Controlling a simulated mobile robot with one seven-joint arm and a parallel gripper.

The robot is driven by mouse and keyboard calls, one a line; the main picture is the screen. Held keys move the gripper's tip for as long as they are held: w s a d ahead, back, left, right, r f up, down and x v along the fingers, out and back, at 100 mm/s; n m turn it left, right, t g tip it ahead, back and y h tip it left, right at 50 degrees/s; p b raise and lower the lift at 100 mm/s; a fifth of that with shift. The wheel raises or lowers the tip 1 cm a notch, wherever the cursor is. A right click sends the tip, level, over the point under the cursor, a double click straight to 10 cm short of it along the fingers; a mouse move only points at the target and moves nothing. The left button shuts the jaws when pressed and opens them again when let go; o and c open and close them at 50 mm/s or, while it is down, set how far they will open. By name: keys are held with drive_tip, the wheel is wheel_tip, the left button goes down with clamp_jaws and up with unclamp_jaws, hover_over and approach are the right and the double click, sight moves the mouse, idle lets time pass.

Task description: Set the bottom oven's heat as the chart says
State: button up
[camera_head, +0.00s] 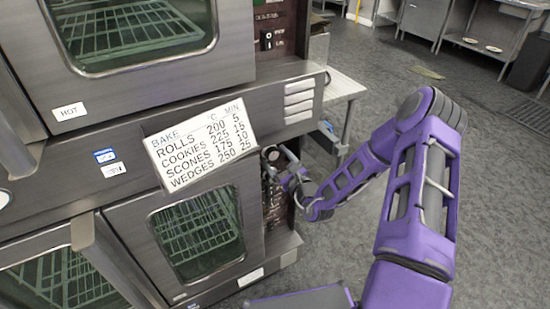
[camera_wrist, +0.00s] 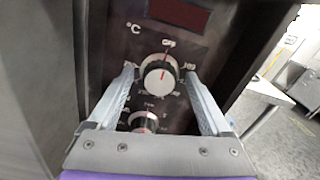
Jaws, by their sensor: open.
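The bottom oven (camera_head: 120,232) has a windowed door and a control panel at its right, mostly hidden behind my gripper (camera_head: 284,168) in the head view. In the wrist view, the heat knob (camera_wrist: 159,76) is under the °C mark, with OFF above it. A red line shows on its face, pointing roughly up; I cannot read the exact setting. My gripper (camera_wrist: 160,76) is open, its fingers on either side of this knob; contact cannot be told. The chart (camera_head: 201,142) reads rolls 200, 5; cookies 225, 15; scones 175, 10; wedges 250, 25 (°C, min).
A second knob (camera_wrist: 143,122) sits below, partly hidden by my gripper. A dark red display (camera_wrist: 180,12) is above. The top oven (camera_head: 30,70) bears a HOT label. A small label (camera_head: 251,277) under the bottom door is unreadable. Open floor (camera_head: 330,255) lies to the right.

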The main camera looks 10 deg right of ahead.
clamp_jaws()
idle(0.4)
drive_tip(key=shift+p, duration=0.3)
